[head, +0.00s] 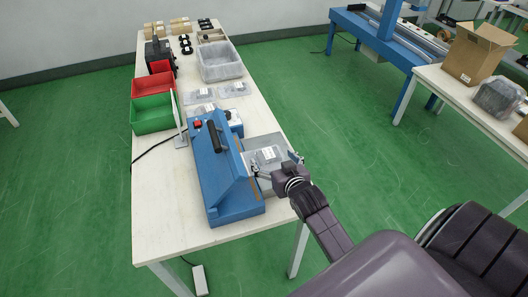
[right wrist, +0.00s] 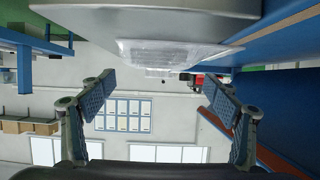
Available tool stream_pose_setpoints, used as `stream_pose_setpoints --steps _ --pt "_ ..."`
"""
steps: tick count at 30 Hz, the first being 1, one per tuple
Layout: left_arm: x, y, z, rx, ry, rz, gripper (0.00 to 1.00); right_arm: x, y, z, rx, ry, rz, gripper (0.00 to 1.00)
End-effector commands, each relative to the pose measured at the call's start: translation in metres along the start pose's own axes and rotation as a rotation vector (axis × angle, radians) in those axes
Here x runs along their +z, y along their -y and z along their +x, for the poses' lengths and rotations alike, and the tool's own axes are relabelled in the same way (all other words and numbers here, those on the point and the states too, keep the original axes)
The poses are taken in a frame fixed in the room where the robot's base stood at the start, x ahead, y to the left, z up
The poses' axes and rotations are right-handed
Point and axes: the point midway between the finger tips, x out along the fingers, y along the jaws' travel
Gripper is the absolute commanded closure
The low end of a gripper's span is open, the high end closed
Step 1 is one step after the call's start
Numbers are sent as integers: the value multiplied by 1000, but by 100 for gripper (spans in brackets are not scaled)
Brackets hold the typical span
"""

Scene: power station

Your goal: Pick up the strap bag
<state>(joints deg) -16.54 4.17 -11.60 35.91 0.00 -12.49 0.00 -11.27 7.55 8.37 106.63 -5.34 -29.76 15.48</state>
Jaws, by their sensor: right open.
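A clear plastic bag with a white label (head: 268,154), which looks like the strap bag, lies on a grey tray (head: 262,141) beside the blue machine. My right gripper (head: 276,165) is at the near edge of this tray, its fingers spread apart and nothing between them. In the right wrist view the right gripper (right wrist: 155,90) is open, and the clear bag (right wrist: 165,52) shows above the fingers, apart from them, against the grey tray (right wrist: 95,18). My left gripper is in neither view.
The blue machine (head: 222,170) stands close left of my right gripper. Green (head: 152,114) and red (head: 150,84) bins, a grey crate (head: 219,66) and several flat labelled bags (head: 234,89) are farther back on the white table (head: 160,200). The table's front left is clear.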

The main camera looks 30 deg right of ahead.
Motion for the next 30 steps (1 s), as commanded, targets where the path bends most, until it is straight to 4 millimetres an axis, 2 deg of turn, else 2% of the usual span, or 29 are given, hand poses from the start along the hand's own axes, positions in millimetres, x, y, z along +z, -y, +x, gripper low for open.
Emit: stream_pose_setpoints --steps 6,9,14,18,22,28,30 --pt "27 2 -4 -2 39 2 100 0 0 14 0 1 0 18" --pt "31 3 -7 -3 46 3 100 2 -1 23 0 2 0 18" --pt "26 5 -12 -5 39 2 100 5 -3 43 0 2 0 18" --pt "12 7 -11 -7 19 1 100 6 -3 57 0 1 0 18" --pt "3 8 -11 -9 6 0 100 6 -2 62 0 1 0 18" --pt "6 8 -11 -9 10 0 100 7 -2 62 -1 1 0 18" --pt "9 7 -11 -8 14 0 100 7 -2 62 0 1 0 24"
